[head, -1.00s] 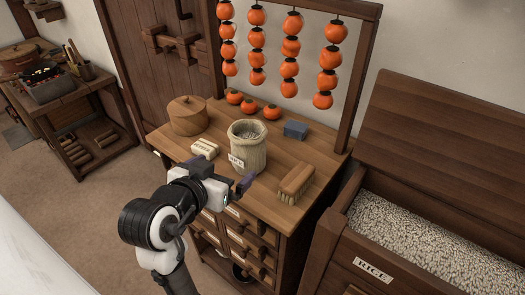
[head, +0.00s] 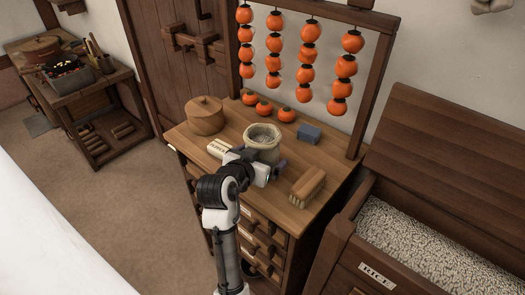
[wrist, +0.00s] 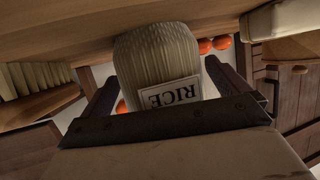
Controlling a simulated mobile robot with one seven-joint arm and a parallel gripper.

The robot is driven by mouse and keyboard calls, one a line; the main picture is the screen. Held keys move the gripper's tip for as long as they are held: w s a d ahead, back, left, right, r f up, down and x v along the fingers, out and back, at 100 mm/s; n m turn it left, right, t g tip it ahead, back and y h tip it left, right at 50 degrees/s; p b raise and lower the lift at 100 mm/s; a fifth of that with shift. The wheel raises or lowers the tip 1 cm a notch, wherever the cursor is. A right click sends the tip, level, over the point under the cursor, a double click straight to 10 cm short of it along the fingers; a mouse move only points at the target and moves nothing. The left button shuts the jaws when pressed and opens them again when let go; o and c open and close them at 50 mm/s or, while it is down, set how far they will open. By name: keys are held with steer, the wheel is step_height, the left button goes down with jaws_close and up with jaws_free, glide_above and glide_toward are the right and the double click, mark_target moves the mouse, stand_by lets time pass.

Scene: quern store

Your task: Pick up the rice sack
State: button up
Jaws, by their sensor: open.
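The rice sack (head: 263,140) is an open-topped, pale woven sack filled with grain. It stands upright on the wooden drawer chest (head: 240,206), near the middle of its top. In the wrist view the sack (wrist: 157,58) appears upside down, with its RICE label facing my gripper. My gripper (head: 262,165) is at the near side of the sack and hides its lower part in the head view. In the wrist view my gripper's fingers (wrist: 160,90) are open, one on each side of the sack, with visible gaps. I cannot tell whether anything touches.
A round lidded box (head: 205,117) and a labelled pale block (head: 219,148) lie left of the sack. A brush (head: 307,187) lies right, a blue block (head: 309,133) behind. Persimmons (head: 265,109) sit at the back under hanging strings. A rice bin (head: 345,232) stands right.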

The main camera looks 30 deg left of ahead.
steer(key=shift+w, duration=0.15)
steer(key=c, duration=1)
steer(key=shift+c, duration=0.2)
step_height(320, 180, up, 20)
steer(key=b, duration=0.1)
steer(key=shift+b, duration=0.3)
